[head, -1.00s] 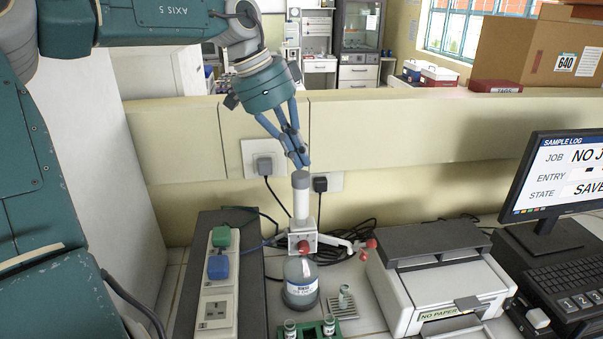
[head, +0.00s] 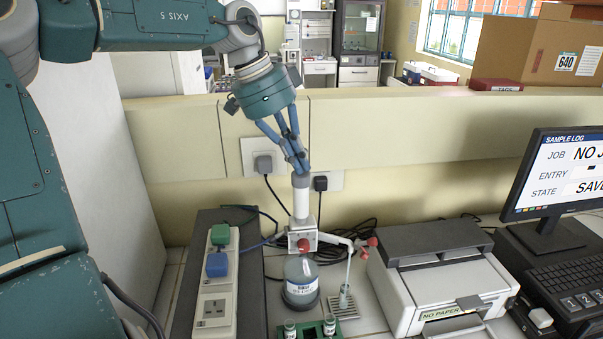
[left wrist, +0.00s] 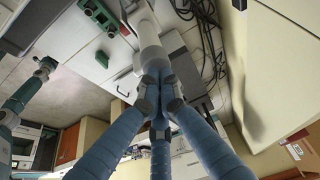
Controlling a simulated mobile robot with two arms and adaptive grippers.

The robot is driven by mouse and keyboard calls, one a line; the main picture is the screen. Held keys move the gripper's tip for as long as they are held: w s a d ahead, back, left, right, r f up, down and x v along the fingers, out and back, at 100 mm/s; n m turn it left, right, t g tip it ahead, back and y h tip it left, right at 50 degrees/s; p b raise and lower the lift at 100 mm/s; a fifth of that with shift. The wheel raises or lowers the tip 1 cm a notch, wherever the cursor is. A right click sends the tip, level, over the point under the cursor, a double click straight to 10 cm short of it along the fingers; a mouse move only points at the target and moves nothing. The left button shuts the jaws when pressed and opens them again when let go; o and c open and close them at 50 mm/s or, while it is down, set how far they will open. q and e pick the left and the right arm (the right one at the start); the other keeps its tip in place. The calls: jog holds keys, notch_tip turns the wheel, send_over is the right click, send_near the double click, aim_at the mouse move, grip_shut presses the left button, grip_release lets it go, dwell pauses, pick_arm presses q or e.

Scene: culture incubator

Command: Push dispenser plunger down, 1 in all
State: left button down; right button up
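The dispenser bottle (head: 300,283) stands on the bench, with a white valve head and red knob. Its upright white plunger (head: 301,205) has a grey cap (head: 300,181); the white shaft also shows in the left wrist view (left wrist: 146,32). My left gripper (head: 302,169) has its blue fingers drawn together, tips on top of the cap. In the left wrist view the dark fingertips (left wrist: 158,100) meet at the plunger's end, not around it.
A green vial rack (head: 311,334) is in front of the bottle. A power strip (head: 215,295) lies to the left. A printer (head: 440,285) and monitor (head: 555,180) stand right. Cables and a low wall (head: 400,130) are behind.

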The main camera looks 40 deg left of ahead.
pick_arm(q)
jog(key=shift+s+f+b, duration=0.1)
jog(key=shift+f+b, duration=0.5)
jog(key=shift+f, duration=0.5)
jog(key=shift+r, duration=0.1)
jog(key=shift+r+p, duration=1.3)
jog(key=shift+r, duration=0.15)
jog(key=shift+r+p, duration=0.35)
jog(key=shift+r, duration=0.05)
jog(key=shift+r, duration=0.1)
notch_tip(320, 180, up, 6)
jog(key=p, duration=0.5)
